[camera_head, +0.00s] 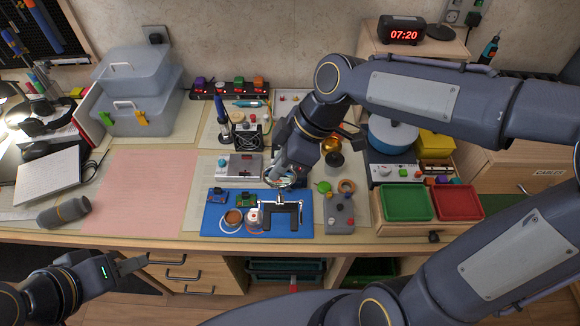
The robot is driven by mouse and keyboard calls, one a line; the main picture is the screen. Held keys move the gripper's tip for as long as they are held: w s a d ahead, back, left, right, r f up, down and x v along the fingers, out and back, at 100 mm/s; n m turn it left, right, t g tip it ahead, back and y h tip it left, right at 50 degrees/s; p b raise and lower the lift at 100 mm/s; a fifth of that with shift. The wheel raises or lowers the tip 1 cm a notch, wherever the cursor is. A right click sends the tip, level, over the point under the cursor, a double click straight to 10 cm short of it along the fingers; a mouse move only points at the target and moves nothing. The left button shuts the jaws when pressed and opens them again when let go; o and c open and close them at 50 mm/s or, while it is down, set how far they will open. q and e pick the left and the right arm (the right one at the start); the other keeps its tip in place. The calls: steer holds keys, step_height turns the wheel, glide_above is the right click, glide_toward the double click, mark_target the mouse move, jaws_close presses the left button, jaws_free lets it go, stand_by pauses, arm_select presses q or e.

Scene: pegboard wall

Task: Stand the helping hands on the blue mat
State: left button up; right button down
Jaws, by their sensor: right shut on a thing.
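The blue mat (220,223) lies near the front edge of the workbench. The helping hands (282,216) have a dark base, a light metal frame and a round lens at the top. They look upright, with the base over the right part of the mat; I cannot tell whether it touches. My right gripper (280,174) reaches down from the upper right and is shut on the top of the helping hands, hiding part of them. My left gripper (136,265) is low at the left, in front of the bench and away from the mat; its jaw opening is unclear.
The mat also holds small circuit boards (246,200), a solder spool (233,217) and a white-and-red jar (254,217). A grey control box (340,213) stands close at the right. A grey power supply (239,167) is behind. The pink mat (145,190) at the left is clear.

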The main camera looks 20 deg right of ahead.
steer(key=w+d+f, duration=0.4)
steer(key=w+f, duration=0.1)
steer(key=f, duration=0.5)
steer(key=shift+w+p, duration=0.4)
steer(key=c, duration=1.6)
jaws_free()
steer(key=shift+f, duration=0.1)
steer(key=shift+o, duration=0.2)
steer(key=shift+w+r, duration=0.1)
steer(key=shift+r, duration=0.1)
